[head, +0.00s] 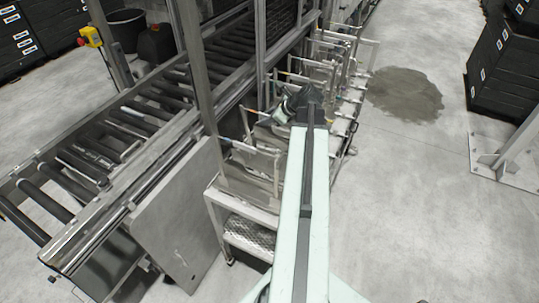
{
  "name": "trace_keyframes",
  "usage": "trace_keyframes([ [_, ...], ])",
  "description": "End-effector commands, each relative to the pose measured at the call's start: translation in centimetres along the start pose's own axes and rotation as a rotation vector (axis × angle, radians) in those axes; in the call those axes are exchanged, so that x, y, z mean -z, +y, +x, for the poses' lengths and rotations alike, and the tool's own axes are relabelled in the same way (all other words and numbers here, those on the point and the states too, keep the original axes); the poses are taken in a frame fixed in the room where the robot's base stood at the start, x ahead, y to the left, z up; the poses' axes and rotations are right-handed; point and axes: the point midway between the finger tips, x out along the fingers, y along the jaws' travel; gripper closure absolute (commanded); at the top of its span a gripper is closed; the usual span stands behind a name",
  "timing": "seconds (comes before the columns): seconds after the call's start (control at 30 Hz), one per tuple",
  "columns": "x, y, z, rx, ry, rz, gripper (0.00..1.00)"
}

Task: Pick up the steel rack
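A light steel rack-like frame (262,217) stands on the floor right of the conveyor, with a patterned metal step at its near end. More light metal bars and uprights (352,43) continue behind it; I cannot tell whether they all belong to one rack. My arm reaches forward over the frame and hides part of it. My gripper (276,107) is at the far end of the arm, small and dark against the bars. I cannot tell whether it touches them, or whether its fingers are open or shut.
A roller conveyor (118,130) runs along the left, with a grey panel (178,215) leaning at its side. Stacked black crates (506,65) and a white metal bracket (505,155) stand at right. The floor between is open, with a dark wet-looking patch (405,93).

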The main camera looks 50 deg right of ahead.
Motion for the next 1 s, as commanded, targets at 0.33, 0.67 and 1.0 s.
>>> trace_keyframes([
  [0.33, -0.12, 0.01, -0.15, 0.000, 0.000, -0.001, 1.00],
  [0.67, -0.15, 0.04, -0.13, 0.000, 0.000, -0.001, 1.00],
  [1.0, -0.18, 0.06, -0.11, -0.001, 0.000, -0.001, 1.00],
])
